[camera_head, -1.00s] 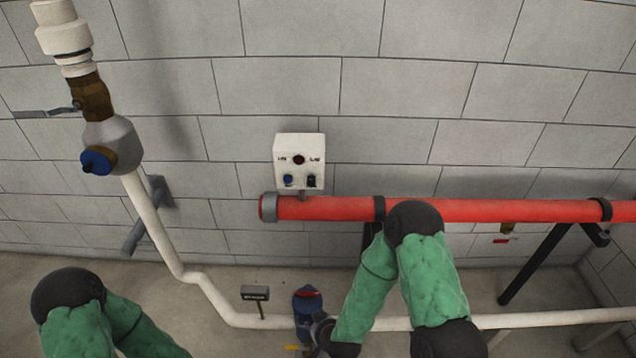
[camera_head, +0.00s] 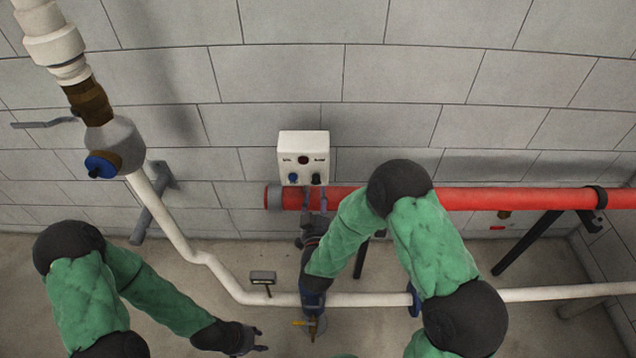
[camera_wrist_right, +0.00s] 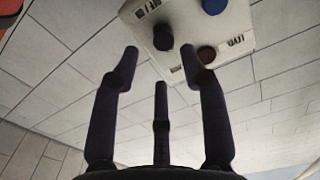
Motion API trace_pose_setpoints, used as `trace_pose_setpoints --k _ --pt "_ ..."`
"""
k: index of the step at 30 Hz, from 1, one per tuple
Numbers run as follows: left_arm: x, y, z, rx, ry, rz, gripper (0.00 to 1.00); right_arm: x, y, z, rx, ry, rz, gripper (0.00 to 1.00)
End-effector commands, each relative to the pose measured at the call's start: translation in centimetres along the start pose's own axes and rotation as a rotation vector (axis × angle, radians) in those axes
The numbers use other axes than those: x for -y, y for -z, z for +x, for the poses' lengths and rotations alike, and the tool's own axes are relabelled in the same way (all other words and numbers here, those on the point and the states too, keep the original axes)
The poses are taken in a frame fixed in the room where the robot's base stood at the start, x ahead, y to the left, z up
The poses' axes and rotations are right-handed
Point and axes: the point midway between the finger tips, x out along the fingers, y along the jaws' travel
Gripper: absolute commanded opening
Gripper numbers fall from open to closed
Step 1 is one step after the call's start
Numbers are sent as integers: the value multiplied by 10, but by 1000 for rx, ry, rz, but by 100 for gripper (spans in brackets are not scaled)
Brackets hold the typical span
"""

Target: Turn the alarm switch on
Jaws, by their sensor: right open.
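The white alarm box (camera_head: 303,143) is on the block wall, with a dark red button (camera_head: 303,160) above a blue knob (camera_head: 293,178) on the left and a black knob (camera_head: 316,179) on the right. My right gripper (camera_head: 315,200) is open and empty just below the box, fingers pointing up at it. In the right wrist view, the fingers (camera_wrist_right: 160,65) are spread, and the black knob (camera_wrist_right: 163,32) shows beyond them, apart from them. The blue knob (camera_wrist_right: 214,6) is at that view's top edge. My left gripper (camera_head: 260,340) is open and empty, low at the bottom.
A red pipe (camera_head: 480,198) runs along the wall right of and below the box, close to my right arm. A white pipe (camera_head: 180,238) with a blue-capped valve (camera_head: 105,162) stands at the left. A small sign (camera_head: 263,278) stands near the floor pipe.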

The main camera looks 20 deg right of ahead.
Motion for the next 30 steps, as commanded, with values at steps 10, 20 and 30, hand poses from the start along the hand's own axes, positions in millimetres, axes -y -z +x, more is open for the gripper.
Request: trace_pose_setpoints --k 10,20,30 --pt "0 0 0 -1 0 0 40 0 -1 51 2 0 0 44" --pt "0 0 -1 -1 0 0 40 0 0 62 1 2 0 44" --pt "0 0 -1 -1 0 0 40 0 0 61 2 1 0 0"
